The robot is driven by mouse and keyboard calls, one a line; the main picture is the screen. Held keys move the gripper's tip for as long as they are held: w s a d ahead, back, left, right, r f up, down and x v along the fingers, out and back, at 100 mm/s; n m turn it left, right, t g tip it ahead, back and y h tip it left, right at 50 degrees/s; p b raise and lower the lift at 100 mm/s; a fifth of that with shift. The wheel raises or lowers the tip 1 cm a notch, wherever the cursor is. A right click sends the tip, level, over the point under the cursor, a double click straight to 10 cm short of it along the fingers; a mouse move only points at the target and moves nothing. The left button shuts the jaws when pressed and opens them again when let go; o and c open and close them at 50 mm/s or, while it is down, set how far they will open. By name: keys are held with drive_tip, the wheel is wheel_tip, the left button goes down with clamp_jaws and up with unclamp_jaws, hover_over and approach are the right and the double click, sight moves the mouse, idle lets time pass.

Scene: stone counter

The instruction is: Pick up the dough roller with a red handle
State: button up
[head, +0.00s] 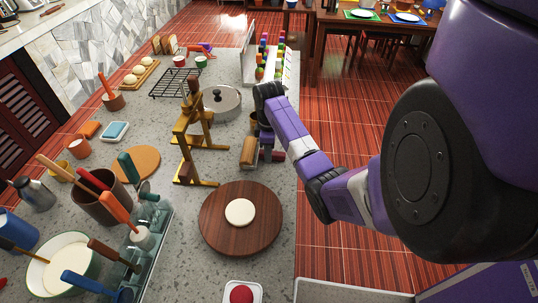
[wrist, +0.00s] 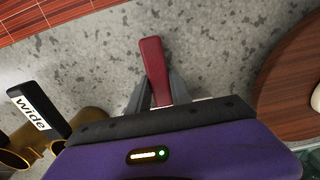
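The dough roller (head: 249,152) has a light wooden body and lies on the stone counter, left of the end of my arm in the head view. Its red handle (wrist: 154,68) points up the picture in the wrist view, between the two grey fingers of my gripper (wrist: 160,88). The fingers flank the handle closely; whether they press on it is not clear. The wooden body is hidden in the wrist view. In the head view my gripper is mostly hidden by my own arm.
A round dark board (head: 221,231) with flat dough (head: 240,212) lies nearer. A gold stand (head: 188,130) rises to the left, and a lidded pot (head: 221,101) stands behind. The counter's right edge is close by.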

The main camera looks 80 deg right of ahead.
clamp_jaws()
drive_tip(key=shift+r, duration=0.75)
wheel_tip(320, 180, up, 18)
drive_tip(key=p, duration=0.5)
drive_tip(key=shift+r, duration=0.25)
